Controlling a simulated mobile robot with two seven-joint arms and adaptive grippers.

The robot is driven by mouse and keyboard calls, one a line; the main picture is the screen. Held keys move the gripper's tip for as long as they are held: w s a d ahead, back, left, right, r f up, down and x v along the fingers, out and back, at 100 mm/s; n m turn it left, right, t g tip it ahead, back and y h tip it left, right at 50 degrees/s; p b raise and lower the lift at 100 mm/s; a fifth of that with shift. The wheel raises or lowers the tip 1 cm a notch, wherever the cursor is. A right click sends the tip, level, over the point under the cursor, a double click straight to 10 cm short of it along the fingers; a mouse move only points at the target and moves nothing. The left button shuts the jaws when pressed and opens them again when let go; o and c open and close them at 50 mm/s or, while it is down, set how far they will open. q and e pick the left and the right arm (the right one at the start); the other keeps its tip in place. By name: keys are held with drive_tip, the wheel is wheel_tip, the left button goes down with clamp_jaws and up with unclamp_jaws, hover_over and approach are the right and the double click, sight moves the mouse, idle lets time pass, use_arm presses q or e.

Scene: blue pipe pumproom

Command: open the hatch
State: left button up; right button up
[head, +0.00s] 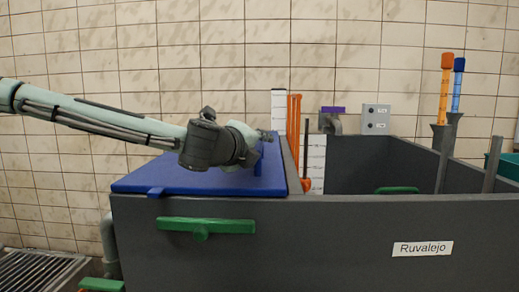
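The hatch looks like the flat blue lid (205,180) on the left part of a dark grey tank (330,245). It lies down over the tank's top, with a small blue tab (156,192) at its front edge. A blue upright piece, perhaps a handle, stands near the lid's right side. My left arm comes in from the left above the lid. My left gripper (264,142) is at that blue piece, mostly hidden behind my wrist. I cannot tell whether its fingers touch or hold the piece. My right gripper is out of view.
The tank's right part is open on top. A green handle (205,226) is on its front. Orange (445,85) and blue (458,82) upright tools stand at the back right. A grey switch box (376,119) is on the tiled wall. A floor grate (35,270) lies at lower left.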

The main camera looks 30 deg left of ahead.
use_arm(q)
drive_tip(key=shift+w, duration=0.15)
clamp_jaws()
idle(0.4)
